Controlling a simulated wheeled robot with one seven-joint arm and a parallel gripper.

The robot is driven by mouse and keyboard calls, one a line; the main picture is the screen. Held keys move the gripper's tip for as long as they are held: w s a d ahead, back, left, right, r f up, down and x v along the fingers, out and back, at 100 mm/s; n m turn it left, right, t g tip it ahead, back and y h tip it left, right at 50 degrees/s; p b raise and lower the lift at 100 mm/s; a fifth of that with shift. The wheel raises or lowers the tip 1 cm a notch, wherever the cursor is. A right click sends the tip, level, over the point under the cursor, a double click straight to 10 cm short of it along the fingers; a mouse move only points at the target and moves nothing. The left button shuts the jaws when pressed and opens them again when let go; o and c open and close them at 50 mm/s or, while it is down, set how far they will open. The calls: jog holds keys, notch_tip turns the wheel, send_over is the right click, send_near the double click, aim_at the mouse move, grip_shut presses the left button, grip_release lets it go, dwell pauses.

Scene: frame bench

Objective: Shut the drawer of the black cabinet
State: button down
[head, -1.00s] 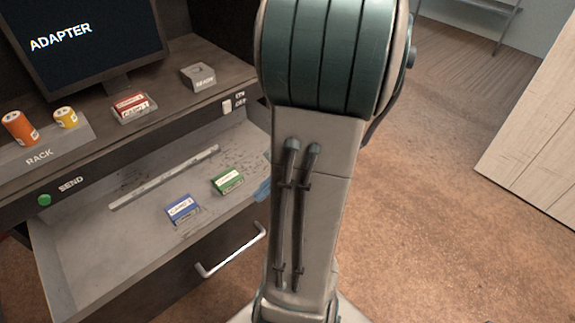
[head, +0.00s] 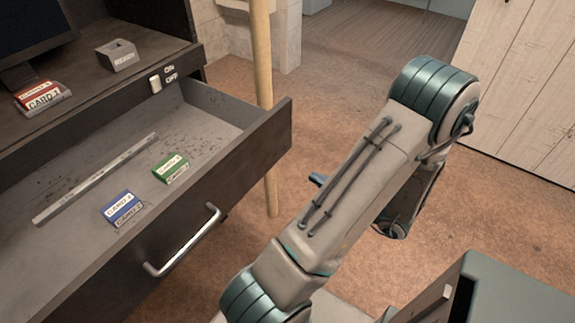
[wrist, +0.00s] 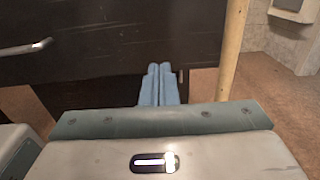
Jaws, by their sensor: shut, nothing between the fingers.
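The drawer (head: 250,150) of the black cabinet (head: 190,25) stands open, its inside showing in the head view. A silver bar handle (head: 185,243) is on its dark front. In the wrist view the drawer front (wrist: 90,65) fills the upper left, with the handle (wrist: 27,48) at the far left. My gripper shows its blue fingers (wrist: 159,72) shut and empty, pointing at the lower right part of the front. In the head view a blue fingertip (head: 318,180) shows right of the drawer, apart from it. I cannot tell the exact gap.
A blue card box (head: 121,207), a green card box (head: 170,168) and a long grey strip (head: 95,182) lie in the drawer. A red card box (head: 42,97) and a grey holder (head: 117,56) sit on the cabinet top. A wooden pole (head: 262,60) stands beyond the drawer's right end.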

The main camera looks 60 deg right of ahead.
aim_at(266, 153)
jog(key=w, duration=1.4)
jog(key=shift+d+p, duration=0.1)
jog(key=shift+p, duration=0.3)
jog(key=shift+w, duration=0.1)
